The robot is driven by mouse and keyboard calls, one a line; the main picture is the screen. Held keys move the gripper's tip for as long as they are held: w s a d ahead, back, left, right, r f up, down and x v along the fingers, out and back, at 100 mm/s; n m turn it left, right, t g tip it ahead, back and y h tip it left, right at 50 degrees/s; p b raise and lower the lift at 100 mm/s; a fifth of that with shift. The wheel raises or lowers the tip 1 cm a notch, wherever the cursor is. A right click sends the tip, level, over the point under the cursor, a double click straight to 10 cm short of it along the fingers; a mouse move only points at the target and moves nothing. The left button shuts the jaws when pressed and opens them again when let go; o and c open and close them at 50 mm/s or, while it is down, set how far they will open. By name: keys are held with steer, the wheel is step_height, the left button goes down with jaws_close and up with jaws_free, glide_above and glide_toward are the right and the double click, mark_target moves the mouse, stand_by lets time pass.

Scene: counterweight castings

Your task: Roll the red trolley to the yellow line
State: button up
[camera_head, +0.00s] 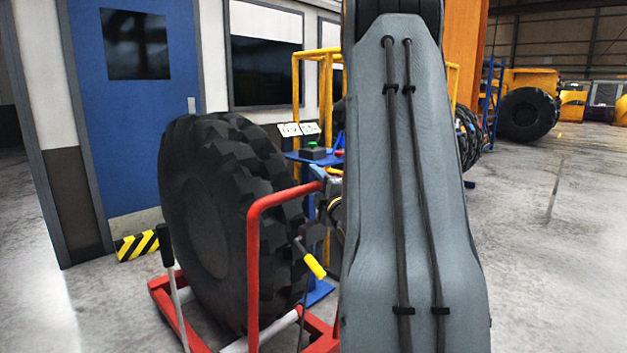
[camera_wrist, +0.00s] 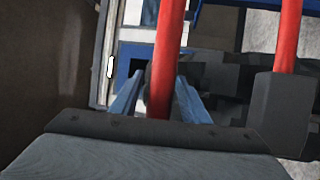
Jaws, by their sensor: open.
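The red trolley (camera_head: 253,270) stands at the left centre in the head view, with a red tube handle, a low red frame and a big black tyre (camera_head: 225,215) upright on it. In the wrist view a red tube (camera_wrist: 168,45), which looks like the handle, runs between the two blue fingers of my gripper (camera_wrist: 160,85). The fingers are open, one on each side of the tube; contact cannot be told. In the head view my arm hides most of the gripper and the handle's right part. I see no clear yellow line on the floor.
A blue stand with a green button (camera_head: 314,146) is behind the tyre. A blue door (camera_head: 135,130) and a yellow-black striped block (camera_head: 137,245) are at left. Yellow rails (camera_head: 325,90) stand behind. The grey floor at right (camera_head: 560,260) is clear.

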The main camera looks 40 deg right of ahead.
steer(key=shift+w, duration=0.2)
steer(key=shift+c, duration=0.3)
jaws_close()
steer(key=shift+s, duration=0.15)
